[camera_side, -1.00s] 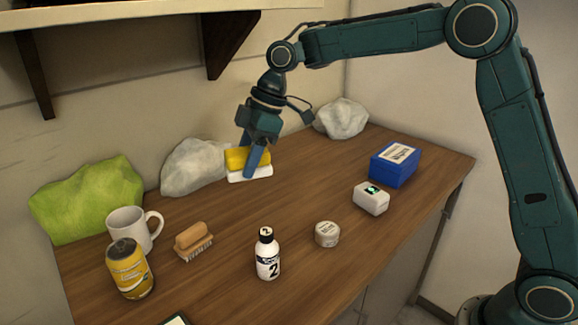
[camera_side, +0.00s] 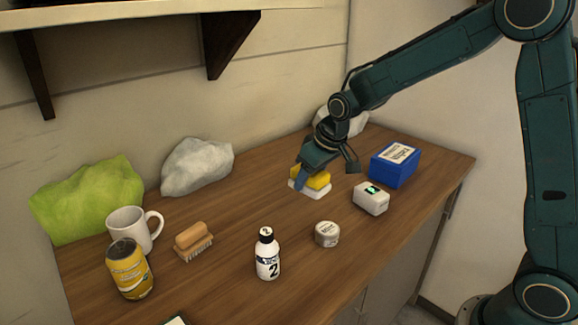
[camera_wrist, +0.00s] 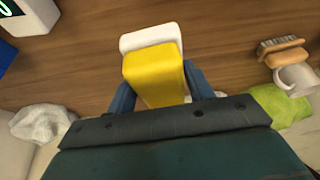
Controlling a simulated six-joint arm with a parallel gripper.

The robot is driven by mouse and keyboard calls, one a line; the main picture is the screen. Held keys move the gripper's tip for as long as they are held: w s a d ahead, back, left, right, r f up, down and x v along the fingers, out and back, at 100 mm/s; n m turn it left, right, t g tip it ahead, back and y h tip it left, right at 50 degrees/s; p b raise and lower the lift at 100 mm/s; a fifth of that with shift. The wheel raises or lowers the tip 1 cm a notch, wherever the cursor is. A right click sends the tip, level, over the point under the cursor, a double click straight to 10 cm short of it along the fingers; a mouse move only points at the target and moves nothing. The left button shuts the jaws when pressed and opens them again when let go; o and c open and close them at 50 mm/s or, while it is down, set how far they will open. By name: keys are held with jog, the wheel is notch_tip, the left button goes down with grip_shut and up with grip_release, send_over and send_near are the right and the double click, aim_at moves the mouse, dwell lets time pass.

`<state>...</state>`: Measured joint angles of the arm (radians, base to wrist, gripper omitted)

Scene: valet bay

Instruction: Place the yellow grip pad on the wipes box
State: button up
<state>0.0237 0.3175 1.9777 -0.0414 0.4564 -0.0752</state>
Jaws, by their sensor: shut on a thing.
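The yellow grip pad (camera_side: 318,177) has a yellow block on top and a white base under it. My gripper (camera_side: 303,182) is shut on it, with the blue fingers on either side of the yellow part. In the wrist view the pad (camera_wrist: 153,72) sits between the two fingers, its white base showing past its far end. The pad is over the middle-right of the table; I cannot tell its exact height. The wipes box (camera_side: 394,166), blue with a white label on top, stands to the right of the pad, apart from it.
A white device with a green display (camera_side: 371,198) stands between pad and wipes box, nearer the front. A round tin (camera_side: 327,234) and a white bottle (camera_side: 267,254) stand in front. A brush (camera_side: 193,241), mug (camera_side: 130,228), yellow can (camera_side: 130,268) and cloths (camera_side: 197,166) are left.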

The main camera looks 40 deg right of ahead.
jog(key=w+d+r+m, duration=0.1)
jog(key=w+d+r, duration=0.15)
jog(key=d, duration=0.35)
jog(key=w+d+r, duration=0.1)
jog(key=d+r, duration=0.3)
jog(key=d, duration=0.1)
notch_tip(320, 180, up, 12)
send_over(393, 151)
jog(key=shift+s+r, duration=0.2)
jog(key=shift+s, duration=0.6)
jog(key=shift+f, duration=0.15)
notch_tip(393, 151, down, 16)
jog(key=shift+r, duration=0.25)
jog(key=shift+f, duration=0.1)
jog(key=shift+f, duration=2)
